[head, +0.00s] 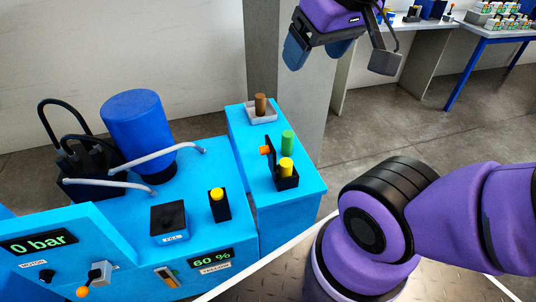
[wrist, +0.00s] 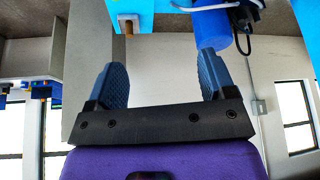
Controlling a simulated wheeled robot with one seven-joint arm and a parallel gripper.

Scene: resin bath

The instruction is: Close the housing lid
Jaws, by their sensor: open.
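The housing looks like a small black box (head: 288,183) on the narrow blue cabinet, with a yellow cylinder (head: 286,167) in it. A dark lid (head: 271,164) appears to stand up open on the box's left side, with an orange knob (head: 265,150) sticking out to the left. In the head view my gripper (head: 318,50) hangs above and beyond the cabinet, well apart from the housing. The wrist view shows its two blue fingers (wrist: 163,82) spread wide with nothing between them. I cannot make out the housing in the wrist view.
A green cylinder (head: 288,141) stands just behind the housing. A brown cylinder (head: 260,104) stands in a grey tray (head: 272,117) at the cabinet's far end. The larger blue bench (head: 120,224) at left carries a blue tank (head: 138,122), hoses and controls. A grey pillar (head: 300,115) rises behind.

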